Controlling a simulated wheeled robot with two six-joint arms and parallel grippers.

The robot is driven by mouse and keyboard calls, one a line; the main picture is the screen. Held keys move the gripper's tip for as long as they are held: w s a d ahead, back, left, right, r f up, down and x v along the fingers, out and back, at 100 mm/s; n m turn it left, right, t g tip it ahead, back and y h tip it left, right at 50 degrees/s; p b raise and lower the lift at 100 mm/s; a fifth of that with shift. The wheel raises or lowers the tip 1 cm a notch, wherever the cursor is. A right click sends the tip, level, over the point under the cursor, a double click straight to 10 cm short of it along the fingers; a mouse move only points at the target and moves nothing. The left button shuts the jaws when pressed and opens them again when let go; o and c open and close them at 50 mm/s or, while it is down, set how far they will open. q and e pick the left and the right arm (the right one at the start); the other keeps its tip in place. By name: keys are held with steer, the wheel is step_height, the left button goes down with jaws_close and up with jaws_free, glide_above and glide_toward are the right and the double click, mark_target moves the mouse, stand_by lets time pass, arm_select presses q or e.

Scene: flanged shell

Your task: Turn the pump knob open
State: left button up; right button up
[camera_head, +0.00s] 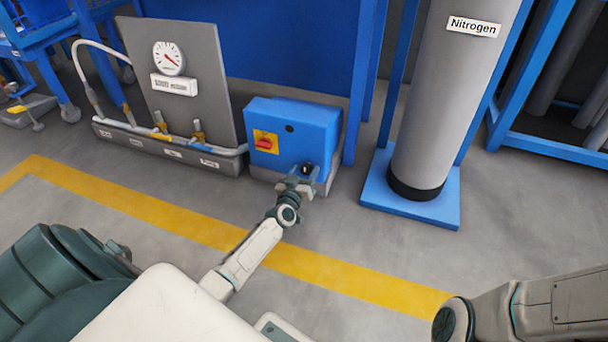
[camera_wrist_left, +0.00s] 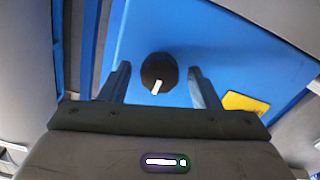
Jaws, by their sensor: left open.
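The blue pump box (camera_head: 290,125) stands on a grey base. Its black round knob (camera_head: 306,168) is low on the front, at the right, partly covered by my gripper. In the left wrist view the knob (camera_wrist_left: 152,68) has a white pointer mark toward the lower edge of the picture. My left gripper (camera_head: 299,180) is at the box front. In the wrist view its open fingers (camera_wrist_left: 158,70) are on either side of the knob, with visible gaps, so it is not gripped. My right gripper is out of view.
A red switch on a yellow plate (camera_head: 266,141) is left of the knob. A grey gauge panel (camera_head: 180,85) with pipes and valves stands further left. A nitrogen cylinder (camera_head: 440,110) stands on a blue base to the right. The floor between is clear.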

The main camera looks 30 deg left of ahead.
arm_select(q)
steer(key=c, duration=1)
steer(key=n, duration=0.4)
steer(key=shift+n, duration=0.3)
steer(key=n, duration=0.4)
steer(key=shift+f+n, duration=0.1)
steer(key=shift+n, duration=0.2)
steer(key=n, duration=0.4)
steer(key=shift+n, duration=0.3)
steer(key=shift+n+b, duration=0.45)
steer(key=shift+n, duration=1.65)
